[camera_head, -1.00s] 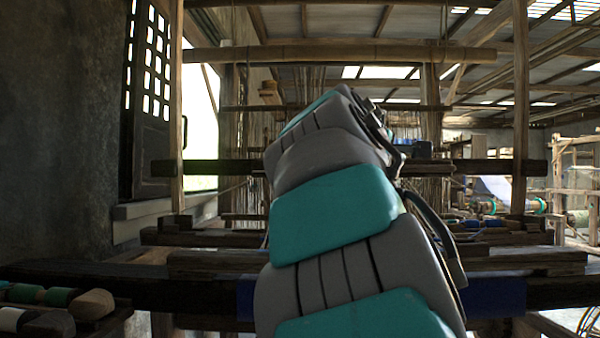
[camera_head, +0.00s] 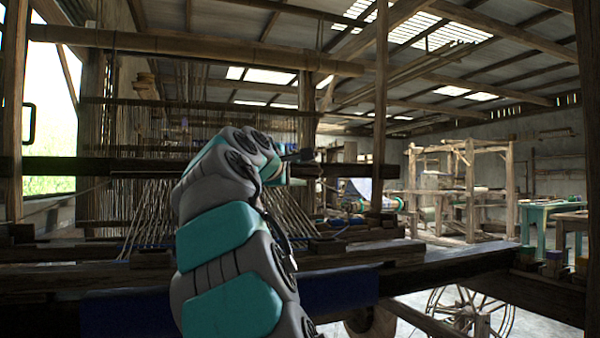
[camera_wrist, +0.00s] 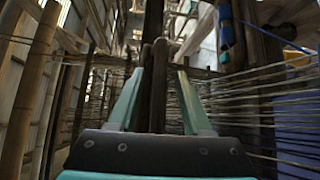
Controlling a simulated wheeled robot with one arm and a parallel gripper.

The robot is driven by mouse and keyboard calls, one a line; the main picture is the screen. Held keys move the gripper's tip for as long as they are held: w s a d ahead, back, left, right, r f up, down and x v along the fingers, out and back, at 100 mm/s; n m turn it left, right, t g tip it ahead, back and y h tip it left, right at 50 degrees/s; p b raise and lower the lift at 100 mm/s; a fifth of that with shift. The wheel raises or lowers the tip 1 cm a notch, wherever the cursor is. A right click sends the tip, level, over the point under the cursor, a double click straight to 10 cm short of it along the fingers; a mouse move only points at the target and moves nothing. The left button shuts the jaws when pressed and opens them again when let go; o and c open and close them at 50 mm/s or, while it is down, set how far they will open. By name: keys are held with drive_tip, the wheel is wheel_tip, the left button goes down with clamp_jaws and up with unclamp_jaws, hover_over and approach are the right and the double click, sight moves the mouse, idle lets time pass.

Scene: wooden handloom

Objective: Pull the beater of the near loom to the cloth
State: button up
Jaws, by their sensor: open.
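The near loom fills the left and middle of the head view. A dark horizontal rail (camera_head: 130,167), which looks like its beater's top bar, crosses in front of the hanging cords. Pale warp threads (camera_head: 150,225) fan down below it. Blue cloth (camera_head: 125,312) lies at the near beam. My gripper (camera_head: 300,156) is at the rail's height, small and partly hidden by my arm. In the wrist view my gripper (camera_wrist: 160,72) is open, its two teal fingers apart. A dark wooden bar (camera_wrist: 154,95) runs between them; I cannot tell whether they touch it.
A wooden upright (camera_head: 380,110) stands right of my gripper. The dark front beam (camera_head: 450,268) crosses low ahead. A spoked wheel (camera_head: 465,312) is under it. Another wooden frame (camera_head: 465,185) and a green table (camera_head: 550,215) stand farther right, with open floor between.

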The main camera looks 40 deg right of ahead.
drive_tip(key=shift+w+d, duration=0.3)
drive_tip(key=shift+d, duration=0.15)
drive_tip(key=shift+c, duration=0.2)
clamp_jaws()
idle(1.0)
